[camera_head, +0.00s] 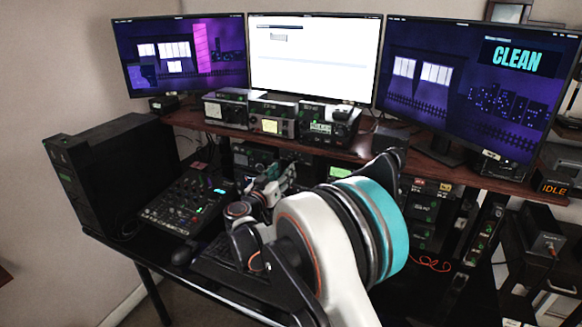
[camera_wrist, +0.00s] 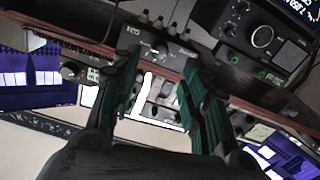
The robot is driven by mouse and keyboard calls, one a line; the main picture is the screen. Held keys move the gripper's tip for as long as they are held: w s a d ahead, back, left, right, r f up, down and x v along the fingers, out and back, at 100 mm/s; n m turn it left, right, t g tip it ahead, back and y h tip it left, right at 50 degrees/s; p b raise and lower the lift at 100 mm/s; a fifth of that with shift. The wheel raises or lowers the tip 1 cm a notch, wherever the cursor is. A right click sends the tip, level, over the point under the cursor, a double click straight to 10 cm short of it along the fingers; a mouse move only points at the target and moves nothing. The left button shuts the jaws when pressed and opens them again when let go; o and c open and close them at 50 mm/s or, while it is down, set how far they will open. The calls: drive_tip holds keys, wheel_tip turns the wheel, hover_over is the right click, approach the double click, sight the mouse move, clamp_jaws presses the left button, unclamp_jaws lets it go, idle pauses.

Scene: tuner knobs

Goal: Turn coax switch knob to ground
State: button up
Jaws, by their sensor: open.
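In the wrist view, a small dark box (camera_wrist: 145,42) with several stubby connectors along its upper edge appears to be the coax switch. A small knob (camera_wrist: 155,51) with a light mark shows on its face; its setting is too small to read. My gripper (camera_wrist: 160,72) is open, with teal-padded fingers on either side and nothing between them. The knob lies a little beyond the fingertips and seems apart from them. In the head view my gripper (camera_head: 274,184) is at the desk's middle, partly hidden by my arm; I cannot make out the switch there.
A radio with a large round dial (camera_wrist: 262,37) is right of the box in the wrist view. In the head view, several radios stand on the wooden shelf (camera_head: 385,155) below three monitors. A mixer (camera_head: 185,200) and black tower (camera_head: 112,165) are at left.

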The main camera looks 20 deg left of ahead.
sight(292, 162)
drive_tip(key=w, duration=0.2)
drive_tip(key=w+b, duration=0.1)
drive_tip(key=w, duration=0.4)
drive_tip(key=shift+d, duration=0.3)
drive_tip(key=shift+c, duration=0.5)
clamp_jaws()
